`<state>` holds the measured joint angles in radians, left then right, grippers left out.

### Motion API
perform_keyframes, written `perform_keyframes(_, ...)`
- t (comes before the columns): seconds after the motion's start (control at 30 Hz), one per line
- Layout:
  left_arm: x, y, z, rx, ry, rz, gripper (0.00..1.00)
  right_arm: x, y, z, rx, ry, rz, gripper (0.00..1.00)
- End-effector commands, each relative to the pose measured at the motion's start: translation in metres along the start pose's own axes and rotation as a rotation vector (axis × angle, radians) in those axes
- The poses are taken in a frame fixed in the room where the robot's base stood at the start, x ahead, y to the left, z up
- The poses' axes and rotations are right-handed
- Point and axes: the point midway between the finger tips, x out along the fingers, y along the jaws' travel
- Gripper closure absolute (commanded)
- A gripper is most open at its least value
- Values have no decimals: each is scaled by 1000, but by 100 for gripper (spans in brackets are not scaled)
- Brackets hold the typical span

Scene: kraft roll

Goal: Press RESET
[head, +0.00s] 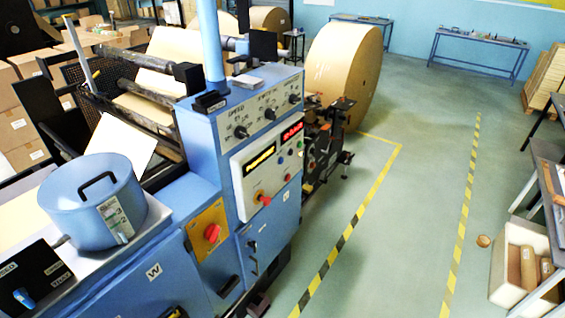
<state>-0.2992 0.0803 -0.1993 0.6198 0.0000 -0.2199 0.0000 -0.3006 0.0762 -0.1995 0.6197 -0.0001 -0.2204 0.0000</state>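A blue machine cabinet (262,240) stands left of centre. On its face is a light control panel (268,165) with a yellow-lit display (259,158) and a red digit display (291,132). Small coloured buttons (286,151) sit beside and below the red digits. Their labels are too small to read, so I cannot tell which is RESET. Neither of my grippers shows in the head view.
Black knobs (270,113) line the upper face. A blue drum (92,198) and a black switch box (35,285) stand at left. A large kraft roll (342,72) is behind the cabinet. Open floor (400,225) with striped tape lies right, before a crate (515,262).

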Motion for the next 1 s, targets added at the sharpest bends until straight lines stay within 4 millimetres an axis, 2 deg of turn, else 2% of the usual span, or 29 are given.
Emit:
perform_keyframes(0.07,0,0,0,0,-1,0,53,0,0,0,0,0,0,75)
perform_keyframes(0.43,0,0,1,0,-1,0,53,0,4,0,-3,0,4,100)
perform_keyframes(1.0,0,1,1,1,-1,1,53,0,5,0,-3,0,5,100)
